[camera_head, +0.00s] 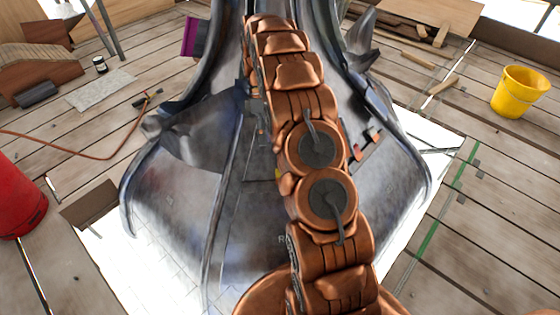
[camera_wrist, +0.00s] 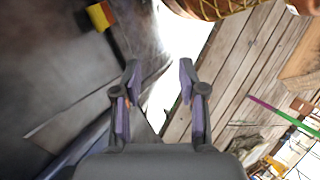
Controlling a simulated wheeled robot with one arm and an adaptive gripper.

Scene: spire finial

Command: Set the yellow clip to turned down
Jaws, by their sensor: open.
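A small yellow and red piece (camera_wrist: 98,17) shows at the top left of the wrist view, close to the dark metal surface of the spire finial (camera_wrist: 60,75). The yellow part may be the yellow clip; which way it is turned I cannot tell. My gripper (camera_wrist: 159,85) is open and empty, with the piece ahead and to the left of its fingers. In the head view the large grey finial (camera_head: 185,190) stands in the middle, and my copper-coloured arm hides much of its face. Small reddish pieces (camera_head: 374,135) show on its right side.
A yellow bucket (camera_head: 520,92) stands on the planks at the right. A red cylinder (camera_head: 16,198) stands at the left, with a hose (camera_head: 85,152) and a hammer (camera_head: 148,100) on the floor. Planks (camera_head: 490,200) right of the finial are mostly clear.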

